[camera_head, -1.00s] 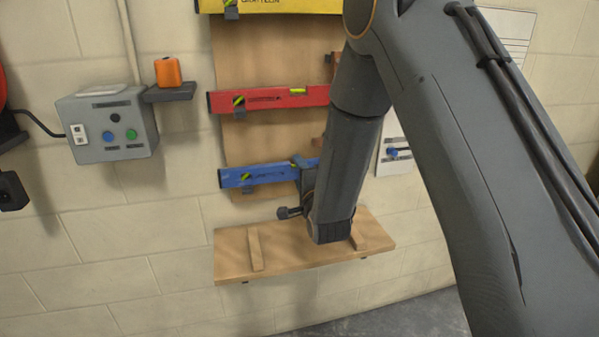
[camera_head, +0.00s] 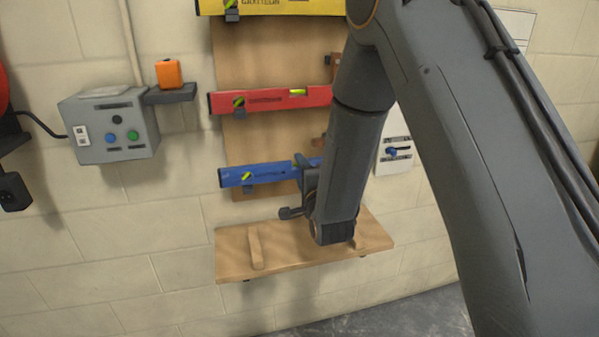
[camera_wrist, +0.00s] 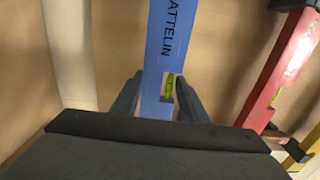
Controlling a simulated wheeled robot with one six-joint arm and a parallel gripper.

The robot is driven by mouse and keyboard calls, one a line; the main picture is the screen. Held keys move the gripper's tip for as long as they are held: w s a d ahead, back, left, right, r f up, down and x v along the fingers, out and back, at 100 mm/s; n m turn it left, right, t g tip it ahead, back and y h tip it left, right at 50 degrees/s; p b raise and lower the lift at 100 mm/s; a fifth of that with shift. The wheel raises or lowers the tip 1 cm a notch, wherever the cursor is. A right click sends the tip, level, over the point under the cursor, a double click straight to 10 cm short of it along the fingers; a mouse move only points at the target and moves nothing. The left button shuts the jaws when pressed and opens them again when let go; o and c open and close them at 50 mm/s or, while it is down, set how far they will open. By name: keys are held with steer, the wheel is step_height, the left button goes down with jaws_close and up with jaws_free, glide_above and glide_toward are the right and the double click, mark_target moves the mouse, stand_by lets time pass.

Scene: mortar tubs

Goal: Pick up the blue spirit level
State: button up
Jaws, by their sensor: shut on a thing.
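The blue spirit level (camera_head: 242,176) lies level against the wooden board, below the red one, with its left end resting at a small dark bracket. Its right part is hidden behind my arm. My gripper (camera_head: 303,172) is at the level's middle-right part. In the wrist view the blue level (camera_wrist: 168,45) runs between the two fingers of my gripper (camera_wrist: 160,100), with its green vial just between them. The gripper is shut on the level.
A red spirit level (camera_head: 270,99) hangs above, and a yellow one (camera_head: 275,7) above that. A wooden shelf (camera_head: 290,262) with raised strips juts out below. A grey control box (camera_head: 110,128) and an orange block (camera_head: 170,73) are on the wall to the left.

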steer(key=p+v, duration=0.1)
steer(key=v, duration=0.7)
stand_by(0.5)
